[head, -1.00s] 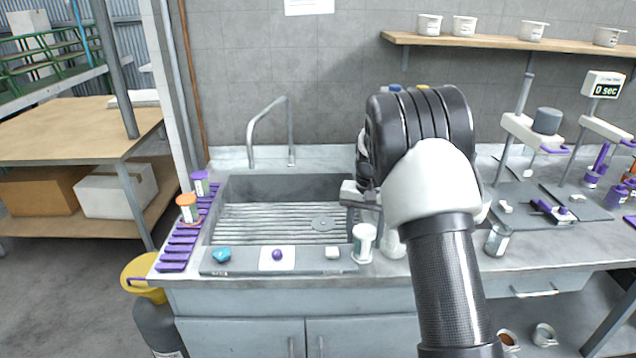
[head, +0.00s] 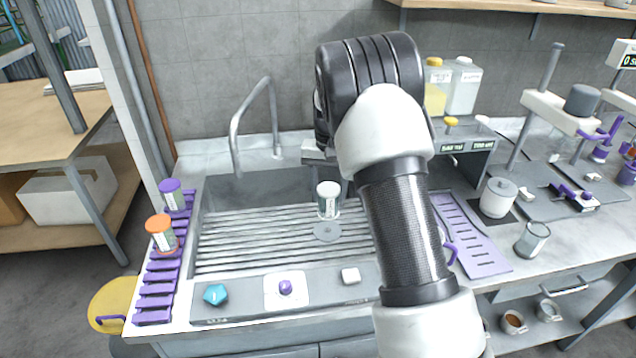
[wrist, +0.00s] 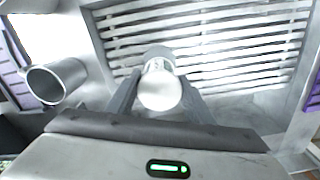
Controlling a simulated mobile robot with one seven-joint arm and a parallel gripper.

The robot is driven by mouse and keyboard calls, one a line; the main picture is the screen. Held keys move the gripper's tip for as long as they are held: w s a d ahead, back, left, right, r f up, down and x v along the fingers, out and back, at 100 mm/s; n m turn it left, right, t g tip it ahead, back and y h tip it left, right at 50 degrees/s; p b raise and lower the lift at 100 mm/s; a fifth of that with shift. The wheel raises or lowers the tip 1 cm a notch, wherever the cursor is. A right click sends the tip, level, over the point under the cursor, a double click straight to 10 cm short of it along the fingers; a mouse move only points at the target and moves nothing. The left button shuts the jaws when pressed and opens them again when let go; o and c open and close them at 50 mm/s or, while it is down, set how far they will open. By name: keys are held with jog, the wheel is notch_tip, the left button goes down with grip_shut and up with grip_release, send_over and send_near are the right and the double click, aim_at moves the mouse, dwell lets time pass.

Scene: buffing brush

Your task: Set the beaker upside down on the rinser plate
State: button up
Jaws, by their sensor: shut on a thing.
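The beaker (head: 328,202) is a small pale, see-through cup with a greenish label and a white, closed-looking end facing up. It is over the sink's slatted floor, just above or on the grey round rinser plate (head: 326,232); I cannot tell if they touch. My gripper (wrist: 157,85) is shut on the beaker (wrist: 161,90), one finger on each side in the wrist view. In the head view my arm hides much of the gripper. The rinser plate is hidden in the wrist view.
A curved faucet (head: 235,130) rises at the sink's back left. Orange-capped (head: 161,232) and purple-capped (head: 172,194) jars stand on the purple rack at left. The front ledge (head: 245,302) carries small knobs. A purple slotted mat (head: 470,235) and white lidded pot (head: 497,198) are right.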

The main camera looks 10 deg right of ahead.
jog(key=shift+w, duration=0.1)
jog(key=shift+f+b, duration=0.6)
jog(key=shift+f, duration=0.25)
jog(key=shift+f+b, duration=1.4)
jog(key=shift+f, duration=0.7)
jog(key=shift+f, duration=0.55)
jog(key=o, duration=1.1)
jog(key=shift+o, duration=0.2)
